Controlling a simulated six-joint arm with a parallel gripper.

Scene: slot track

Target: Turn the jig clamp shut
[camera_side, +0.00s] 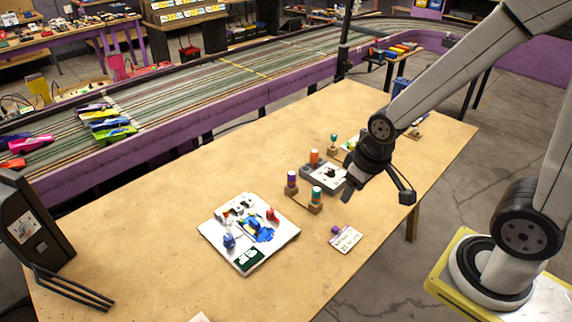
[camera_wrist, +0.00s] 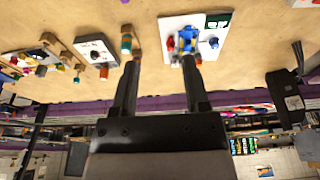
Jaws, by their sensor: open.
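A white jig board (camera_side: 282,243) lies on the wooden table in the side view, left of my gripper. A blue car-like piece (camera_side: 262,231) sits on it. A red part (camera_side: 272,215) stands beside that piece, and a blue knob (camera_side: 229,240) stands near the left edge. I cannot tell which part is the clamp or how it is turned. In the wrist view the board (camera_wrist: 212,45) lies beyond the right fingertip. My gripper (camera_side: 352,186) is open and empty above the table, and its two fingers are spread in the wrist view (camera_wrist: 160,62).
A grey block with a black part (camera_side: 323,177) and several capped pegs (camera_side: 315,195) stand near my gripper. A small white card (camera_side: 346,240) with a purple knob lies in front. A dark box (camera_side: 33,225) stands at the left. The table between box and board is bare.

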